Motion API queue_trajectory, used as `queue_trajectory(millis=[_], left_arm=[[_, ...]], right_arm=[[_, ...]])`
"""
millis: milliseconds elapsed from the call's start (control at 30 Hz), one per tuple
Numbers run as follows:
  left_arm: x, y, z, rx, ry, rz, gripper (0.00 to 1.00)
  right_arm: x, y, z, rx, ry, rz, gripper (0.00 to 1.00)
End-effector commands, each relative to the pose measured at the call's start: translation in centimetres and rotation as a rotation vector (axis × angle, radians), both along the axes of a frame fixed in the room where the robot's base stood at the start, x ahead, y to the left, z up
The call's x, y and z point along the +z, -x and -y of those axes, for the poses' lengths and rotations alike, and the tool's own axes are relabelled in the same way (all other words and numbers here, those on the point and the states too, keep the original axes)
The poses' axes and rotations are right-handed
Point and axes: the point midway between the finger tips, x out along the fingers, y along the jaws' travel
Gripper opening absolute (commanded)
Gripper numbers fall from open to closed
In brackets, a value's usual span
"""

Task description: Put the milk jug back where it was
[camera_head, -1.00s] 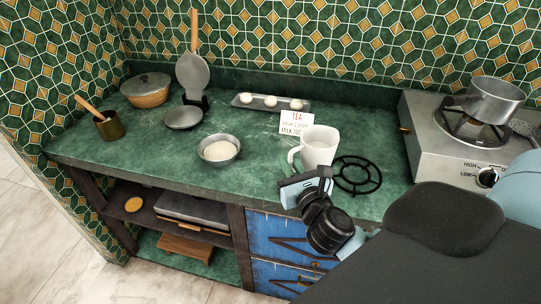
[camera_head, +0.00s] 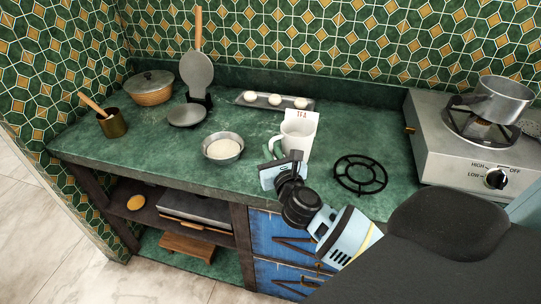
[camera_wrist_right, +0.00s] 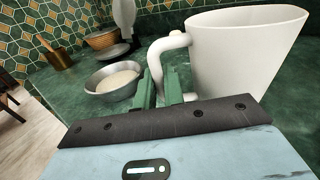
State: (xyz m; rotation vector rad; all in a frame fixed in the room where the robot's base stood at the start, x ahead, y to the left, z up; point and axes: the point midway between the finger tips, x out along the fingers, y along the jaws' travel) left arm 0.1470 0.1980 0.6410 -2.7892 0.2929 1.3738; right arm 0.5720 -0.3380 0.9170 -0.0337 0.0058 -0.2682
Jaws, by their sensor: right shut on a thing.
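The white milk jug (camera_head: 301,132) is at the middle of the counter, upright, with its handle towards the left. My right gripper (camera_head: 277,158) is at its handle side. In the right wrist view the green fingers (camera_wrist_right: 160,92) are shut on the handle of the jug (camera_wrist_right: 240,55). The jug's base is partly hidden by the gripper, so I cannot tell whether it touches the counter. My left gripper is out of view.
A tea card (camera_head: 301,114) stands right behind the jug, mostly covered. A bowl of flour-like powder (camera_head: 222,148) is to the left. A tray of dough balls (camera_head: 247,103) lies behind. A black ring trivet (camera_head: 360,174) and a gas hotplate (camera_head: 440,150) are to the right.

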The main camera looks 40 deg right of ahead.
Motion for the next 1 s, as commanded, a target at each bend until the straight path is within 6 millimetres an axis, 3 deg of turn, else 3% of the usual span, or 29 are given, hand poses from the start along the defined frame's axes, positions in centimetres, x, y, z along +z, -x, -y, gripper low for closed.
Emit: queue_trajectory(millis=[67,467,500,633,1000], left_arm=[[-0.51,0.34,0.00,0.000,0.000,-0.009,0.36],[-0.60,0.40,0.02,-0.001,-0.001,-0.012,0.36],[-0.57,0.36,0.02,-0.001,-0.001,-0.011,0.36],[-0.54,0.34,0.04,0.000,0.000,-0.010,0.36],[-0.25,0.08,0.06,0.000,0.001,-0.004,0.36]], right_arm=[[-1.07,0.03,0.00,0.000,0.002,-0.001,0.00],[-1.29,0.00,0.03,0.000,0.001,0.002,0.00],[-1.35,0.02,0.02,0.000,-0.001,0.000,0.14],[-1.31,0.02,0.02,0.000,0.000,0.000,0.31],[-0.73,0.00,0.01,0.000,0.001,0.003,0.32]])
